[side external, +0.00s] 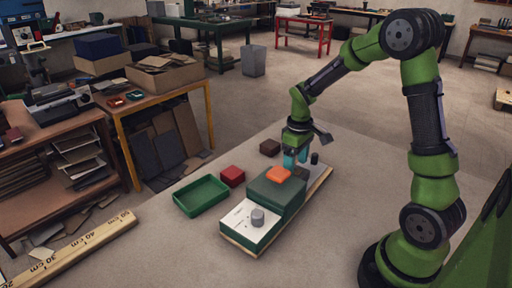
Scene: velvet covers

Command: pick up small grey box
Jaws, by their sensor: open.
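My gripper (295,163), with teal fingers, points down over the far end of a green machine or case (273,196) and is open. A small dark grey shape (304,172) shows just below and beside the fingers. It is partly hidden, and I cannot tell for sure whether it is the small grey box or whether the fingers touch it. A rounded grey piece (258,216) stands on the white panel at the near end of the case and looks like a knob.
An orange block (278,174) lies on the case, close to my gripper. A green tray (201,196), a red box (232,176) and a dark brown box (270,147) sit to the left. A black cylinder (314,158) stands right of the fingers.

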